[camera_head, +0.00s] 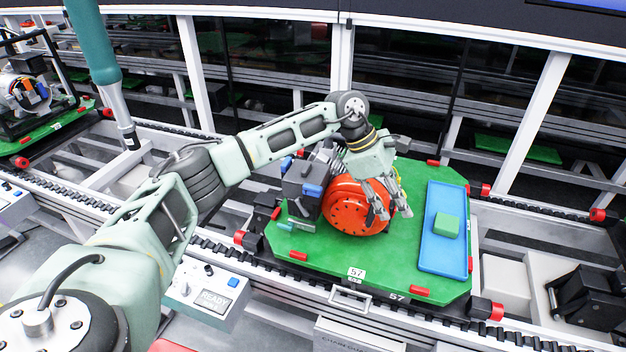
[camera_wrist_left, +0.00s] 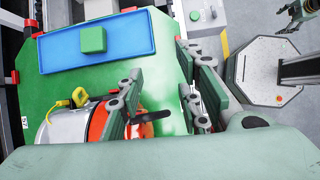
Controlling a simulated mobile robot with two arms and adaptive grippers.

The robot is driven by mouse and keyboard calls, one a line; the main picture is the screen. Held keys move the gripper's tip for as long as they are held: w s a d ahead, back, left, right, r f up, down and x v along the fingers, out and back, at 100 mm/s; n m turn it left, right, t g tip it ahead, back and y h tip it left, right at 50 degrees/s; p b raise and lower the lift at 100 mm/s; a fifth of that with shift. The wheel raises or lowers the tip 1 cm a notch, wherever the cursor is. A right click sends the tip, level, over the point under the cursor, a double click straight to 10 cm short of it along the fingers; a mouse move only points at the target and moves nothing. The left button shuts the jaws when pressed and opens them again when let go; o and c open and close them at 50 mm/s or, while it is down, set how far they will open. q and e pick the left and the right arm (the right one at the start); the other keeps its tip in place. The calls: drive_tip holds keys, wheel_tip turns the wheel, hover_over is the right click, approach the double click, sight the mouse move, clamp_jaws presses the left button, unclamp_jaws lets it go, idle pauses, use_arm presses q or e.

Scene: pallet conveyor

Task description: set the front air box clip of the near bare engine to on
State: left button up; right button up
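The near engine sits on a green pallet (camera_head: 413,255). Its round orange-red face (camera_head: 352,208) points toward the front. A dark box (camera_head: 303,182) with a blue part (camera_head: 312,190) stands at its left side. I cannot tell for sure which part is the front air box clip. In the left wrist view, a yellow part (camera_wrist_left: 80,97) sits on the engine's silver body (camera_wrist_left: 65,126). My left gripper (camera_head: 392,208) is open and empty at the right edge of the orange-red face; its spread fingers also show in the wrist view (camera_wrist_left: 162,72). What may be my right gripper shows small and cut off (camera_wrist_left: 291,16).
A blue tray (camera_head: 430,254) with a green block (camera_head: 447,225) lies on the pallet's right part. A control box marked READY (camera_head: 213,300) stands in front of the conveyor. Another engine (camera_head: 25,92) stands on a pallet at far left. A teal pole (camera_head: 93,45) hangs at upper left.

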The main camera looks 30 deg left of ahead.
use_arm(q)
drive_tip(key=a+r+y, duration=0.4)
drive_tip(key=a, duration=1)
drive_tip(key=r+g+y, duration=0.2)
hover_over(312, 186)
drive_tip(key=shift+d+f, duration=0.1)
drive_tip(key=shift+d, duration=0.15)
drive_tip(key=shift+s+a+n, duration=0.1)
drive_tip(key=shift+a+n, duration=0.2)
wheel_tip(312, 186, down, 6)
drive_tip(key=shift+p, duration=1.15)
drive_tip(key=shift+d+f, duration=0.1)
drive_tip(key=shift+f, duration=0.7)
clamp_jaws()
